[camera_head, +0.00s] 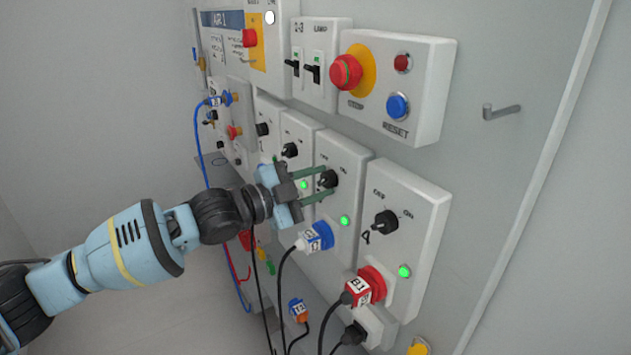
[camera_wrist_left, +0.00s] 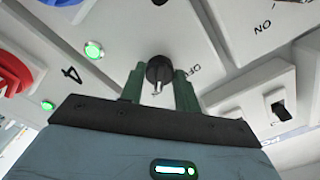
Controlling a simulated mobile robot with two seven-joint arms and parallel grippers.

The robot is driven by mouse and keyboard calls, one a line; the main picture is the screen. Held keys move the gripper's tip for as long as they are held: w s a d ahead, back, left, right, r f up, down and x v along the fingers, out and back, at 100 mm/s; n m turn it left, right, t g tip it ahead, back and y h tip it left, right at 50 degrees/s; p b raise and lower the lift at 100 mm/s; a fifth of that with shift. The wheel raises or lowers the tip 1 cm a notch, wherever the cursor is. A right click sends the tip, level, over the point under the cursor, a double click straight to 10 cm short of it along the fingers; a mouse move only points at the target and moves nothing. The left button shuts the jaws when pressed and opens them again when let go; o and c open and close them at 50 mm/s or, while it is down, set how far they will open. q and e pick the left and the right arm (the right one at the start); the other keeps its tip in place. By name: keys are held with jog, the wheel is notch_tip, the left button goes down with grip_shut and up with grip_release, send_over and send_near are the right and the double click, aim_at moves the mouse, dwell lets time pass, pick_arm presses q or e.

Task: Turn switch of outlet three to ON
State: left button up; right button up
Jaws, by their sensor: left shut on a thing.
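Outlet three is the white box (camera_head: 354,158) just left of the outlet box marked 4 (camera_head: 430,190) in the head view. Its switch is a black rotary knob (camera_head: 328,178), also seen in the left wrist view (camera_wrist_left: 159,70). My left gripper (camera_head: 331,185) is shut on this knob, with one green finger on each side of it. My right gripper is not in view.
A green lamp (camera_head: 345,220) is lit below the knob. A blue plug (camera_head: 318,237) and a red plug (camera_head: 366,288) with hanging cables sit lower down. Outlet four's knob (camera_head: 386,222) is to the right. The STOP button (camera_head: 346,72) sits above.

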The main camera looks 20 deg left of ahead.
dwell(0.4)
pick_arm(q)
jog(key=o, duration=1)
jog(key=shift+v, duration=3.95)
jog(key=shift+d, duration=0.1)
